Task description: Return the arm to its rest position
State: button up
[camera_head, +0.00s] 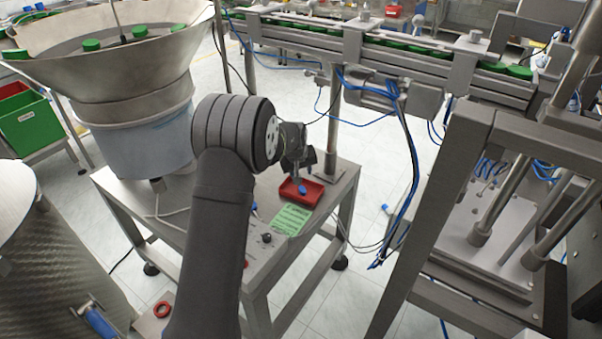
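My arm (222,220) rises from the bottom of the view and bends at a dark, ribbed joint. My gripper (299,172) is beyond that joint, small and partly hidden, pointing down over a red tray (313,192) on the metal table. A small blue thing (302,189) shows at the fingertips, over the tray. I cannot tell whether the fingers hold it or whether it is part of the gripper.
A large metal bowl feeder (110,75) with green caps (91,45) stands at the left. A conveyor rail (400,60) crosses behind. A metal frame machine (440,220) stands at the right with hanging blue hoses (410,170). A green label (291,219) lies on the table (345,186).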

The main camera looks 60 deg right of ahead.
aim_at(305, 190)
jog(key=shift+f, duration=0.1)
jog(key=x, duration=1.2)
jog(key=shift+f, duration=0.15)
notch_tip(305, 190, up, 3)
jog(key=shift+f, duration=0.25)
jog(key=shift+r, duration=0.65)
jog(key=shift+f, duration=0.1)
